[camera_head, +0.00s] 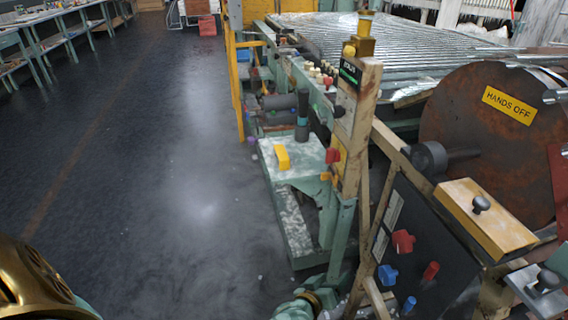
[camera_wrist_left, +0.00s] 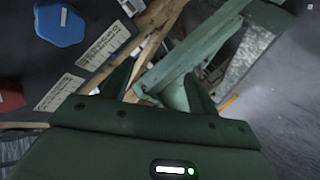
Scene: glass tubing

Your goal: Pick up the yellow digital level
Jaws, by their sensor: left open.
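A small yellow block (camera_head: 282,156), which looks like the yellow digital level, sits on the pale green machine ledge (camera_head: 305,168) in the middle of the head view. I cannot make out a display on it. My left gripper (camera_wrist_left: 158,68) shows in the left wrist view with its two dark fingers apart and nothing seen between them. Teal and brass parts at the bottom of the head view look like my arm, below and nearer than the ledge. I cannot make out the yellow block in the wrist view. My right gripper is not in view.
A dark upright cylinder (camera_head: 302,115) stands behind the block. A tall post (camera_head: 350,130) rises to its right. A dark panel (camera_head: 425,250) with red and blue knobs and a rusty drum (camera_head: 480,140) are farther right. The floor (camera_head: 170,180) on the left is clear.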

